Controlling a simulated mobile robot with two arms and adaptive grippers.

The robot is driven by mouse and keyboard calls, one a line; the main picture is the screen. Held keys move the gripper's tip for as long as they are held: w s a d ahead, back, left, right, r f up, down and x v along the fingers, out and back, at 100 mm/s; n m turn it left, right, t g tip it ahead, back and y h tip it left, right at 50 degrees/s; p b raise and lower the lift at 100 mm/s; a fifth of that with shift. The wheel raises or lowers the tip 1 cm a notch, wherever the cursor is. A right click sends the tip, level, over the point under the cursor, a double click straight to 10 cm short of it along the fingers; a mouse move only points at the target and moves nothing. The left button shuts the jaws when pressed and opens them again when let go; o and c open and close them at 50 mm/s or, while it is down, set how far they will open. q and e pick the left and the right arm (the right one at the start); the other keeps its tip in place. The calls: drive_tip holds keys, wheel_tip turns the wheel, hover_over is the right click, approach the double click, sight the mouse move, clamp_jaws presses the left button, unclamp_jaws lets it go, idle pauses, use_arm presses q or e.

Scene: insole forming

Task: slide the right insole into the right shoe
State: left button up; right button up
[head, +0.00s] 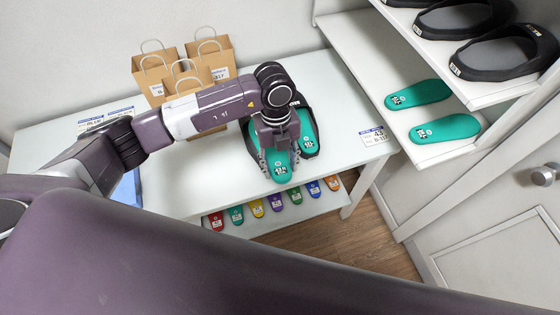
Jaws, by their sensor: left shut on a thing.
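My left gripper (279,152) points down over the white table and is shut on a teal insole (281,172) with a white label at its near end. My gripper and wrist cover most of this insole and what lies beneath it, so I cannot tell how far it sits in a shoe. Just right of it, a black shoe (313,147) stands on the table with a teal insole (306,127) inside. My right gripper is not in view.
Paper bags (153,72) stand at the table's back. A size card (374,137) lies at the right of the white table (340,110). Small coloured insoles (256,208) line the shelf below. A white rack at right holds black slippers (505,52) and two teal insoles (418,94).

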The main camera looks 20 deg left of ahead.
use_arm(q)
drive_tip(key=shift+f+b, duration=0.8)
drive_tip(key=shift+f, duration=0.25)
drive_tip(key=shift+w+a+f+b, duration=0.25)
drive_tip(key=shift+w+f+b, duration=0.2)
drive_tip(key=shift+f+b, duration=0.45)
drive_tip(key=shift+w+a+f+b, duration=0.3)
drive_tip(key=shift+w+f+b, duration=0.15)
drive_tip(key=shift+f+b, duration=0.45)
drive_tip(key=shift+w+a+f+b, duration=0.25)
drive_tip(key=shift+w+f+b, duration=0.2)
drive_tip(key=shift+f+b, duration=0.45)
drive_tip(key=shift+w+a+f+b, duration=0.15)
drive_tip(key=shift+w+a+b, duration=0.45)
drive_tip(key=shift+w, duration=0.25)
drive_tip(key=shift+w+a+f+b, duration=0.1)
drive_tip(key=shift+w+a+b, duration=0.45)
drive_tip(key=shift+w, duration=0.25)
drive_tip(key=shift+w+a+f+b, duration=0.25)
drive_tip(key=shift+w+a+b, duration=0.25)
drive_tip(key=shift+w+b, duration=0.25)
drive_tip(key=shift+w+a+f+b, duration=0.2)
drive_tip(key=shift+w+a+b, duration=0.4)
drive_tip(key=shift+w, duration=0.25)
drive_tip(key=shift+w+a+f+b, duration=0.1)
drive_tip(key=shift+w+a+b, duration=0.2)
drive_tip(key=shift+w+b, duration=0.3)
